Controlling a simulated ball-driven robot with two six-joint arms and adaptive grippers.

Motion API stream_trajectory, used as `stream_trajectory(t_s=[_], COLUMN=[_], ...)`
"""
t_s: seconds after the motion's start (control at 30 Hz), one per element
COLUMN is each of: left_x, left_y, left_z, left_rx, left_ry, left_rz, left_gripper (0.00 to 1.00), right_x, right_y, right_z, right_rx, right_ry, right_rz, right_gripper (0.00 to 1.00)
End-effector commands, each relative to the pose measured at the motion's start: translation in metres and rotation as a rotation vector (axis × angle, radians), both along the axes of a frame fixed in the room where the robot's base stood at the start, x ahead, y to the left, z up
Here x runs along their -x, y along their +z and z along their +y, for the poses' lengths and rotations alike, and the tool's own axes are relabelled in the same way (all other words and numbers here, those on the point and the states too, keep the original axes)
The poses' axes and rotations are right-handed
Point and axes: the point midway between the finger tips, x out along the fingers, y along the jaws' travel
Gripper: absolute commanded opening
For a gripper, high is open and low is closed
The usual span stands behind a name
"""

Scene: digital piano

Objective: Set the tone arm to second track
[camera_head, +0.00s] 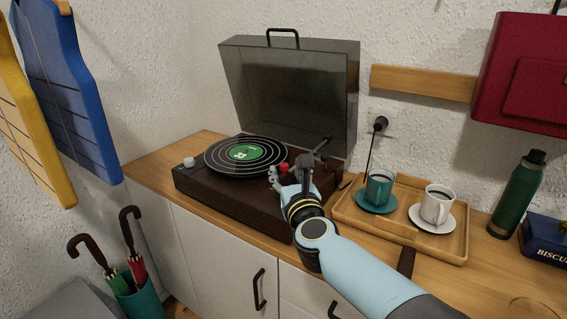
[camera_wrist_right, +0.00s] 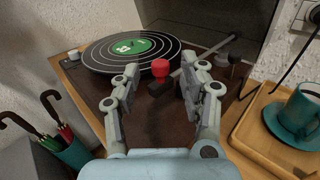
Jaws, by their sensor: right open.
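The record player (camera_head: 230,195) stands on the sideboard with its lid raised. A black record (camera_head: 222,160) with pale rings and a green label lies on its platter; it also shows in the right wrist view (camera_wrist_right: 103,58). The grey tone arm (camera_wrist_right: 218,48) runs from its pivot at the back right towards a small dark piece with a red knob (camera_wrist_right: 160,67), off the record's right edge. My right finger hides part of the tone arm. My right gripper (camera_wrist_right: 157,78) is open, its fingers on either side of the red knob, no clear contact visible. My left gripper is out of view.
A wooden tray (camera_head: 345,212) with a teal cup (camera_head: 379,187) and a white cup (camera_head: 436,206) is right of the player. The smoky lid (camera_head: 290,95) rises behind it. A white knob (camera_head: 189,162) is at the deck's left. A green bottle (camera_head: 518,195) stands far right.

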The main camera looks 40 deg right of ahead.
Motion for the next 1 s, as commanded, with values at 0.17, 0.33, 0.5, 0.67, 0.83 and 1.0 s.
stream_trajectory(t_s=[0.17,0.33,0.5,0.67,0.83,1.0], left_x=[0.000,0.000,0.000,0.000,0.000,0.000], left_y=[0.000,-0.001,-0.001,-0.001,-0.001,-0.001], left_z=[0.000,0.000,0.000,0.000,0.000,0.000], left_rx=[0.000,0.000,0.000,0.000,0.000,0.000], left_ry=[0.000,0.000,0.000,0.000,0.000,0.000], left_rz=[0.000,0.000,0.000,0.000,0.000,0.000], left_gripper=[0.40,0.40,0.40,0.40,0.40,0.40], right_x=[-0.025,-0.034,-0.035,-0.034,-0.034,-0.034], right_y=[0.000,0.000,-0.001,-0.001,-0.001,-0.001], right_z=[-0.010,-0.014,-0.015,-0.015,-0.014,-0.014], right_rx=[0.002,0.003,0.002,0.002,0.002,0.002], right_ry=[0.000,0.000,0.000,0.000,0.001,0.001], right_rz=[0.001,0.001,0.002,0.002,0.002,0.002], right_gripper=[0.43,0.43,0.43,0.33,0.10,0.00])
